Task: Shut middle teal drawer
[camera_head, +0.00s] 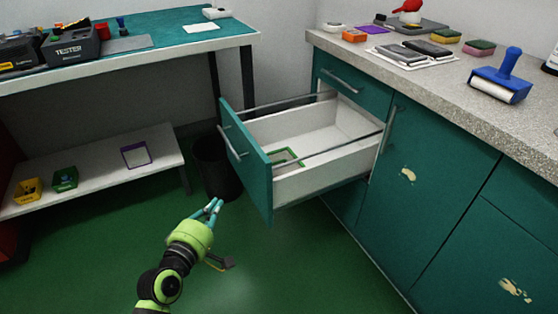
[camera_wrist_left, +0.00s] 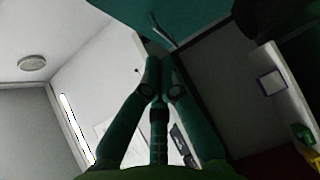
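The middle teal drawer (camera_head: 256,178) is pulled far out of the cabinet under the stone counter. Its front has a metal bar handle (camera_head: 233,145), and its white inside holds a green square frame (camera_head: 287,158). My left gripper (camera_head: 215,204) is below and left of the drawer front, apart from it, with its fingers together and nothing between them. In the left wrist view, the fingers (camera_wrist_left: 158,72) meet near the middle, and the teal drawer front (camera_wrist_left: 205,22) with its handle (camera_wrist_left: 160,31) shows beyond them. My right gripper is out of view.
A low white shelf (camera_head: 105,170) and a teal-topped workbench (camera_head: 160,35) are at the left. The counter (camera_head: 450,90) holds a blue roller (camera_head: 500,80) and other items.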

